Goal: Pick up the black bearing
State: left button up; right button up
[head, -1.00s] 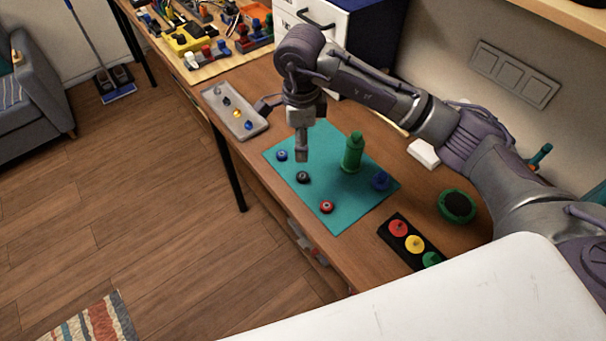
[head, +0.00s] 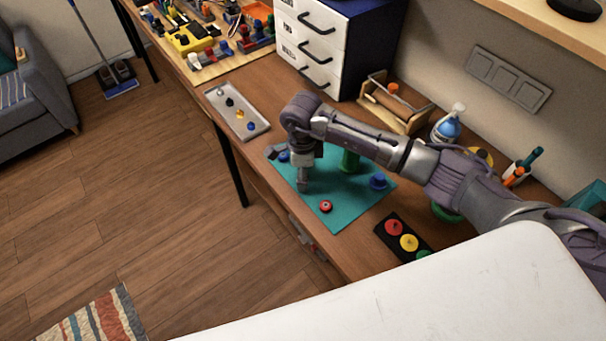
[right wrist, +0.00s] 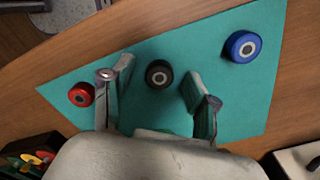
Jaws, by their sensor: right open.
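The black bearing (right wrist: 158,75) lies on the teal mat (right wrist: 237,108) in the right wrist view, a dark ring with a grey centre. My right gripper (right wrist: 155,83) is open, with one finger on each side of the bearing and a gap to both. In the head view my right gripper (head: 304,186) points down low over the mat (head: 345,210) and hides the black bearing. A red bearing (right wrist: 81,94) lies left of the fingers and a blue bearing (right wrist: 243,46) lies to the right. My left gripper is not in view.
A grey tray (head: 262,125) with small parts lies behind the mat. A black button panel (head: 386,235) lies in front.

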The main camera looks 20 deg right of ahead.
grip_shut()
dwell(0.3)
